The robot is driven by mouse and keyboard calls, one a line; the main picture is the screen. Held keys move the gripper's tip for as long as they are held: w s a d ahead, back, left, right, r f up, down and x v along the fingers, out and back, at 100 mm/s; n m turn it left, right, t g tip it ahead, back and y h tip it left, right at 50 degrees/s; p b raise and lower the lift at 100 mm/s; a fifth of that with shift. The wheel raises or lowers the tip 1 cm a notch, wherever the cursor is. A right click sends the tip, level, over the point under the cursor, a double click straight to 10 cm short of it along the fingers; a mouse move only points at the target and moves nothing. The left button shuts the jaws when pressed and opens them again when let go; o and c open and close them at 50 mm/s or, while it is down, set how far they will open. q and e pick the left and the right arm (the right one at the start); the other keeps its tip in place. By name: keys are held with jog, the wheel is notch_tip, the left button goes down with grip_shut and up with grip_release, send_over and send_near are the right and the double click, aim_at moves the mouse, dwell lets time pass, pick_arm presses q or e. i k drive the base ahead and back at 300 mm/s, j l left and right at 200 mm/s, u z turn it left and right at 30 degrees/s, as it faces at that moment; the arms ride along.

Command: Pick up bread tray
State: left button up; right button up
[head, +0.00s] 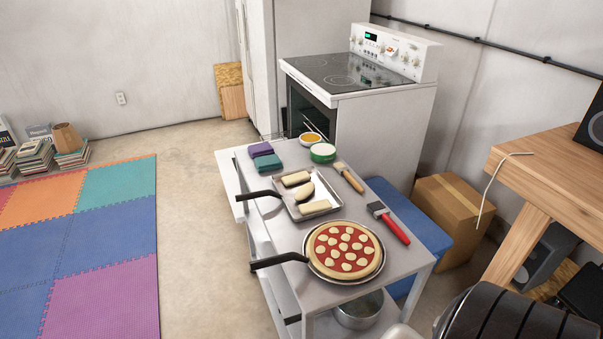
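The bread tray (323,193) is a shallow metal tray on the grey cart (387,226), in the middle of the head view. It holds 3 pale pieces of bread or dough (314,208).
A pizza (344,249) on a black-handled pan sits nearer on the cart. Folded cloths (266,163), bowls (323,153), a brush (349,177) and a red-handled tool (390,224) surround the tray. A stove (365,85) stands behind. Bare floor (196,195) lies left.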

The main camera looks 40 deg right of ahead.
aim_at(307, 195)
jog(key=i+j+z, duration=0.15)
jog(key=i+z, duration=0.3)
jog(key=i+j+z, duration=0.2)
jog(key=z, duration=0.25)
jog(key=i+j+z, duration=0.5)
jog(key=j+z, duration=0.35)
jog(key=i+j+z, duration=0.15)
jog(key=j+z, duration=0.3)
